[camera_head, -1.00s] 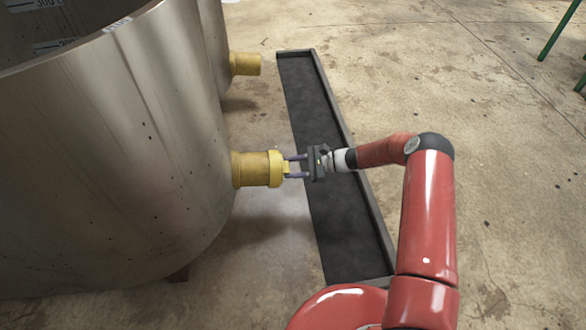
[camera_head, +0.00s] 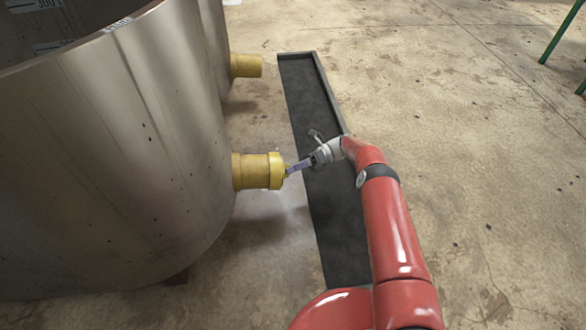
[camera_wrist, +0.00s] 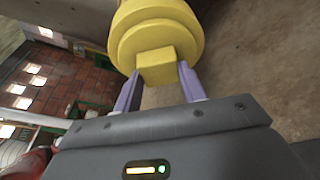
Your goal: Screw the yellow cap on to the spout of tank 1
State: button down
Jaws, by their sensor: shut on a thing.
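The near steel tank (camera_head: 130,150) fills the left of the head view, with a yellow spout (camera_head: 250,171) sticking out to the right. The yellow cap (camera_head: 276,170) sits at the end of this spout, in line with it. In the wrist view the cap (camera_wrist: 155,35) shows its stepped round face and square knob (camera_wrist: 156,67). My gripper (camera_head: 290,171) is shut on the knob, with one purple finger on each side. How far the cap is threaded on cannot be told.
A second tank stands behind, with an uncapped-looking yellow spout (camera_head: 246,66). A long dark tray (camera_head: 335,225) with a raised rim lies on the floor under my wrist. The concrete floor (camera_head: 480,150) to the right is open. Green legs (camera_head: 556,32) stand at the far right.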

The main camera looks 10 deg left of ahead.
jog(key=shift+s+d+f+m+g, duration=0.15)
jog(key=shift+s+d+m+g, duration=0.15)
jog(key=shift+s+g, duration=0.25)
jog(key=c, duration=0.8)
grip_release()
jog(key=shift+d+r, duration=0.1)
jog(key=shift+r, duration=0.1)
jog(key=o, duration=0.4)
jog(key=shift+w, duration=0.15)
jog(key=shift+o, duration=0.2)
jog(key=n+t+p, duration=0.4)
jog(key=n+p, duration=0.1)
jog(key=n+t+y+p, duration=0.1)
jog(key=n+t+p, duration=0.2)
jog(key=n+p, duration=0.2)
jog(key=shift+a+t, duration=0.2)
jog(key=shift+t, duration=0.15)
